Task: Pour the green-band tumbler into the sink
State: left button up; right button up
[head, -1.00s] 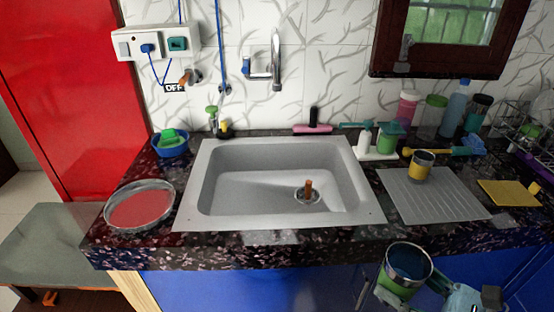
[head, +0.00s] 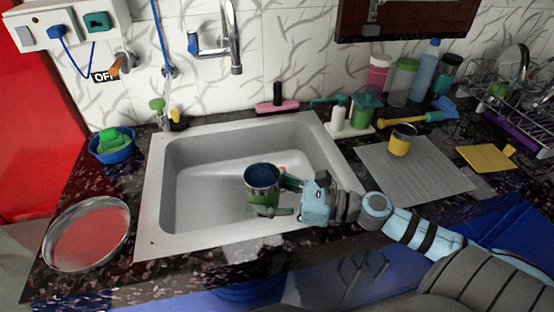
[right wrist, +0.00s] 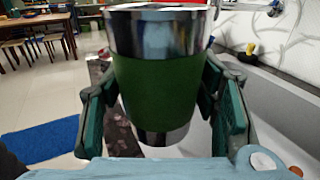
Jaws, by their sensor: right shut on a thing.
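The green-band tumbler (head: 262,181) is a steel cup with a green band and a dark blue inside. It is upright in the head view, over the right part of the sink basin. My right gripper (head: 279,197) is shut on it from the right. In the right wrist view the tumbler (right wrist: 160,85) fills the middle, its green band between the two fingers of the gripper (right wrist: 163,100). The grey sink (head: 200,205) is set in the dark speckled counter. The tumbler hides part of the basin and its drain. My left gripper is out of view.
A steel tap (head: 234,45) is on the wall behind the sink. A yellow-band cup (head: 402,140) stands on the grey drainboard (head: 380,168) to the right. A red round tray (head: 87,235) and a blue bowl (head: 112,150) are left of the sink.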

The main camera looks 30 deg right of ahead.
jog(key=w+d+f+m+t+h+p, duration=0.1)
jog(key=w+d+f+m+h+p, duration=0.2)
jog(key=m, duration=1)
jog(key=w+d+f+m+t+h+p, duration=0.2)
jog(key=w+d+f+m+h+p, duration=0.2)
jog(key=m, duration=1)
jog(key=w+d+f+h, duration=0.1)
jog(key=w+d+f, duration=0.2)
jog(key=w+d, duration=0.1)
jog(key=shift+w+d+f+h, duration=0.2)
jog(key=shift+f+h, duration=0.05)
jog(key=shift+h, duration=0.15)
dwell(1.7)
